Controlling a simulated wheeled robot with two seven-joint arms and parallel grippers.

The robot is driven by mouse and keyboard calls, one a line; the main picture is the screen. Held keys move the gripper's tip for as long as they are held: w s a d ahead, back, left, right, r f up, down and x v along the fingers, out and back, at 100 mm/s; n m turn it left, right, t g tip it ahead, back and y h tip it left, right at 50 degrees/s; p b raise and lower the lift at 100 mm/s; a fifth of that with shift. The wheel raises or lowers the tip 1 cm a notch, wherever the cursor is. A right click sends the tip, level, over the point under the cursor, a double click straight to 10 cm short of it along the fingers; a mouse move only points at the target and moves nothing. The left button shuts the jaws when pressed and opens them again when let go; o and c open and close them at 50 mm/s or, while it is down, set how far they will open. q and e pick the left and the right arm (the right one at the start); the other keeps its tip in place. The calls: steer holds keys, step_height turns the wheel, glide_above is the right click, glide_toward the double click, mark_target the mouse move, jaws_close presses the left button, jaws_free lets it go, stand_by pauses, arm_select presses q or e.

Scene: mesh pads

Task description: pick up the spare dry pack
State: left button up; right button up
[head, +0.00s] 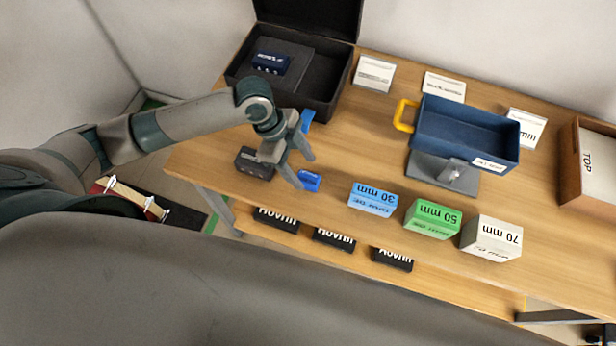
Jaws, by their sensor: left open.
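No readable label says which thing is the spare dry pack. A dark navy pack with white lettering (271,64) lies in the open black case (318,95) at the back left. A dark grey block (250,168) sits on the table at the left, partly behind my left gripper. A small blue piece (310,181) lies close by the lower fingertip; I cannot tell if they touch. My left gripper (304,170) is open, pointing down over the table between the case and the blue box, with nothing seen between its fingers. My right gripper is out of view.
Blue 30 mm (373,201), green 50 mm (432,219) and white 70 mm (491,239) boxes line the front edge. A blue tray with yellow handle (465,131) stands on a grey base. Black packs (334,238) lie on the lower shelf. A brown box (573,165) is right.

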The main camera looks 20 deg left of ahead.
mark_target(307, 178)
arm_select(q)
steer(key=shift+a+p+x, duration=0.2)
steer(key=shift+p+x, duration=0.35)
steer(key=shift+x, duration=1.25)
steer(key=shift+c, duration=0.7)
steer(key=c, duration=1)
